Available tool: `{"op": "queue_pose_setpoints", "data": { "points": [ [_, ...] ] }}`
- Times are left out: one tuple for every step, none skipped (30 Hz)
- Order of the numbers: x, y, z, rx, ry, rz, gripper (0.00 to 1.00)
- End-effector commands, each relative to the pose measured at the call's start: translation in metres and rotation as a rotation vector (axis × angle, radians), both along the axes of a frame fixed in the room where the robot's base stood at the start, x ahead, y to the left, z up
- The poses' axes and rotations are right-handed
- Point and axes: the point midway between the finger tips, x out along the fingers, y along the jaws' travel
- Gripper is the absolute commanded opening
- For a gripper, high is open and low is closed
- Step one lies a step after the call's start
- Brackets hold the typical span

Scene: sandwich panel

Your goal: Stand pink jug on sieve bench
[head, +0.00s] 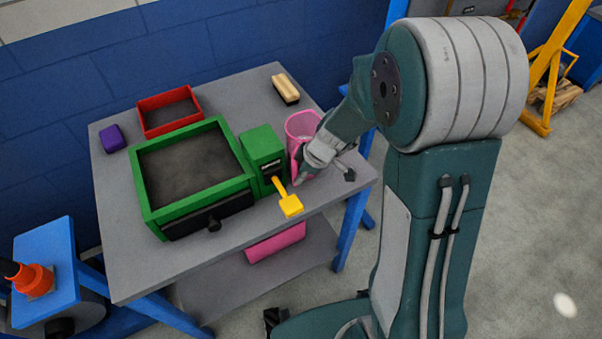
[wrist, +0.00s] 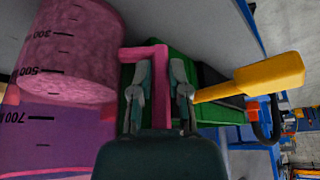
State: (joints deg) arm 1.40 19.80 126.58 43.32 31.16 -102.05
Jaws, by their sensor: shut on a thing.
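The pink jug (head: 303,124) is at the right end of the grey sieve bench (head: 120,235), right of the green machine. My gripper (head: 305,168) is at its near side, shut on its pink handle. In the wrist view my gripper (wrist: 162,78) has a finger on each side of the handle, with the translucent, graduated jug body (wrist: 65,50) at left. The jug looks upright and contains pinkish material. Its base is hidden in the head view, so I cannot tell whether it touches the bench.
A pink roll (head: 275,243) is below. The back right of the bench has free room.

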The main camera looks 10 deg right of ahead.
Motion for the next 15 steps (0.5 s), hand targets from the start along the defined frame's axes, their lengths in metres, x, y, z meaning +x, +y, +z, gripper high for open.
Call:
{"op": "queue_pose_setpoints", "data": {
  "points": [
    [0.0001, -0.0001, 0.0002, 0.000, 0.000, 0.000, 0.00],
    [0.0001, 0.0000, 0.0002, 0.000, 0.000, 0.000, 0.00],
    [0.0000, 0.0000, 0.0001, 0.000, 0.000, 0.000, 0.31],
    [0.0000, -0.0001, 0.0002, 0.000, 0.000, 0.000, 0.44],
    [0.0000, -0.0001, 0.0002, 0.000, 0.000, 0.000, 0.56],
    [0.0000, 0.0000, 0.0003, 0.000, 0.000, 0.000, 0.56],
    [0.0000, 0.0000, 0.0003, 0.000, 0.000, 0.000, 0.56],
    [0.0000, 0.0000, 0.0003, 0.000, 0.000, 0.000, 0.56],
    [0.0000, -0.0001, 0.0004, 0.000, 0.000, 0.000, 0.56],
    [0.0000, -0.0001, 0.0004, 0.000, 0.000, 0.000, 0.56],
    [0.0000, 0.0000, 0.0004, 0.000, 0.000, 0.000, 0.56],
    [0.0001, 0.0000, 0.0004, 0.000, 0.000, 0.000, 0.56],
    [0.0001, -0.0001, 0.0005, 0.000, 0.000, 0.000, 0.56],
    [0.0001, -0.0001, 0.0005, 0.000, 0.000, 0.000, 0.56],
    [0.0001, -0.0001, 0.0007, 0.000, 0.000, 0.000, 0.56]
  ]
}}
